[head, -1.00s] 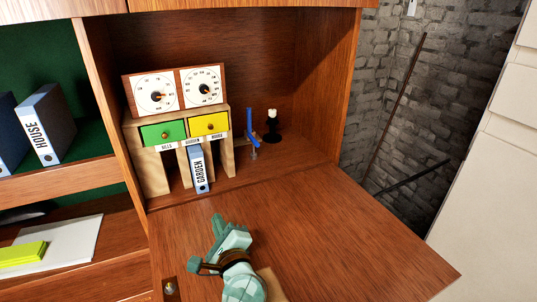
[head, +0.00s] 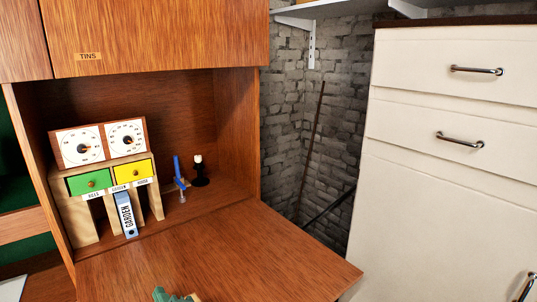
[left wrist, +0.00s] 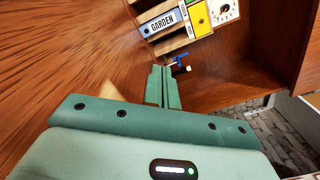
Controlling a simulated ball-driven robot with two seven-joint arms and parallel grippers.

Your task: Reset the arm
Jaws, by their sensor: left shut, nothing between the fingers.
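My left gripper (left wrist: 164,88) is shut and empty in the left wrist view, its two green fingers together over the brown fold-down flap. In the head view only the tip of the left gripper (head: 172,296) shows at the bottom edge, over the flap (head: 220,255). The small wooden organizer (head: 80,219) stands in the wall unit beyond it, apart from the gripper. My right gripper is not in view.
The organizer has a green drawer (head: 89,182), a yellow drawer (head: 133,171) and a GARDEN binder (head: 126,214). A two-dial box (head: 97,142) sits on top. A white cabinet (head: 450,200) stands at right.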

